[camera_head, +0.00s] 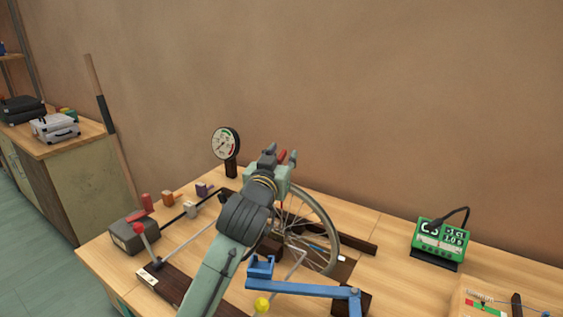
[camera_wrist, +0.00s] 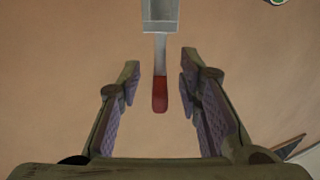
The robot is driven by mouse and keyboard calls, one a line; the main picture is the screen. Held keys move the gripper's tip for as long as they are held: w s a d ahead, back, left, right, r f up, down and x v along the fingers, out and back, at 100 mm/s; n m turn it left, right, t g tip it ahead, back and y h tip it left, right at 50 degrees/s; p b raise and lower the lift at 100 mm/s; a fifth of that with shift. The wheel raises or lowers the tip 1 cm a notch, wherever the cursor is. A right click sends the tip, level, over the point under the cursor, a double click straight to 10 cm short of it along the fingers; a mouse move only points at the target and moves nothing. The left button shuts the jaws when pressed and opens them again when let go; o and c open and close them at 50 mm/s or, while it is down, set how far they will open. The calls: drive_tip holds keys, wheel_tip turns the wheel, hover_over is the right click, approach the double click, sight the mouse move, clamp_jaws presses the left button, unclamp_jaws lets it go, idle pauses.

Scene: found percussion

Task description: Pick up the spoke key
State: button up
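A small tool with a red end (camera_wrist: 160,94), a thin grey shank and a pale grey block at the top shows in the wrist view. It may be the spoke key, but I cannot be sure. My gripper (camera_wrist: 160,88) is open, with a finger on each side of the red end and clear gaps between. In the head view my gripper (camera_head: 281,157) is above the wheel, before the brown wall, with a bit of red between its fingers. My arm hides part of the bench and the wheel's left side.
A spoked wheel (camera_head: 333,232) stands on the wooden bench (camera_head: 390,285). A round dial gauge (camera_head: 226,143) is to the left, a green display (camera_head: 440,240) to the right. A blue arm (camera_head: 310,289) crosses in front. Several small blocks and a grey box (camera_head: 133,235) lie at left.

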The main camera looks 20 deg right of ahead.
drive_tip(key=shift+c, duration=0.2)
clamp_jaws()
idle(0.4)
